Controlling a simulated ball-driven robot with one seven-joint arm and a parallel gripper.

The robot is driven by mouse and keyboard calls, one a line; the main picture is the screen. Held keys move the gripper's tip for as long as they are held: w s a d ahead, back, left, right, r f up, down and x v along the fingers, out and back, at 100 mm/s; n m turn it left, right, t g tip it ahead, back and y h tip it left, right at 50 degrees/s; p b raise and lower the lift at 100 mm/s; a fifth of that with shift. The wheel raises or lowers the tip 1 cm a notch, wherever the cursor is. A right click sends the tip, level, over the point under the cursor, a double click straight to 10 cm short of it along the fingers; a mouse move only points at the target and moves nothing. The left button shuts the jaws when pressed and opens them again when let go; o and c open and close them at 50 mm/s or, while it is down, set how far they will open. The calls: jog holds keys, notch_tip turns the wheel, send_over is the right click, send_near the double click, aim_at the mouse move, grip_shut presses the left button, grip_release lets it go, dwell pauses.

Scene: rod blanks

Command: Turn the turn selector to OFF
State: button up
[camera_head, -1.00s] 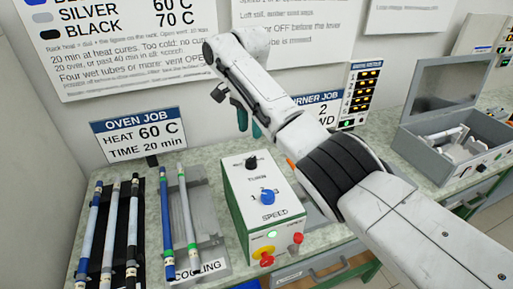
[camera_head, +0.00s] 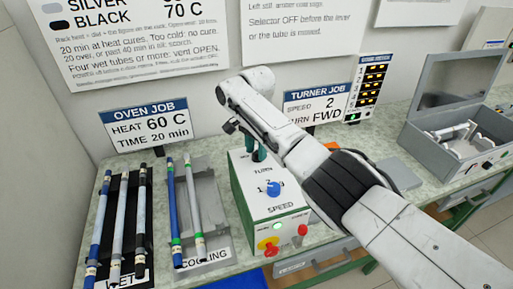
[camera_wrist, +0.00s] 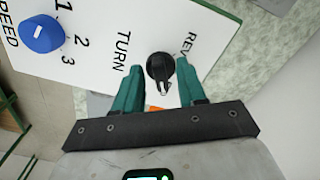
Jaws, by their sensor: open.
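The turner control box (camera_head: 245,205) has a white sloped face, and it also shows in the wrist view (camera_wrist: 95,65). The black turn selector (camera_wrist: 160,67) stands beside the printed words TURN and REV in the wrist view. My gripper (camera_wrist: 161,72) is open, with one teal finger on each side of the selector; I cannot tell if they touch it. Its pointer setting is unclear and other labels there are hidden. In the head view my gripper (camera_head: 258,153) covers the selector. The blue speed knob (camera_head: 274,189) is lower on the face.
A cooling rack (camera_head: 208,200) and a wet rack (camera_head: 125,235) with rods stand at left. An open grey case (camera_head: 450,150) is at right. Signs hang on the wall.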

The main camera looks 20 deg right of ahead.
jog(key=shift+c, duration=0.2)
grip_shut()
jog(key=shift+n, duration=0.4)
jog(key=n, duration=0.5)
jog(key=shift+s, duration=0.1)
jog(key=n, duration=0.6)
jog(key=shift+d, duration=0.2)
jog(key=shift+r, duration=0.1)
dwell(0.3)
jog(key=shift+o, duration=0.2)
grip_release()
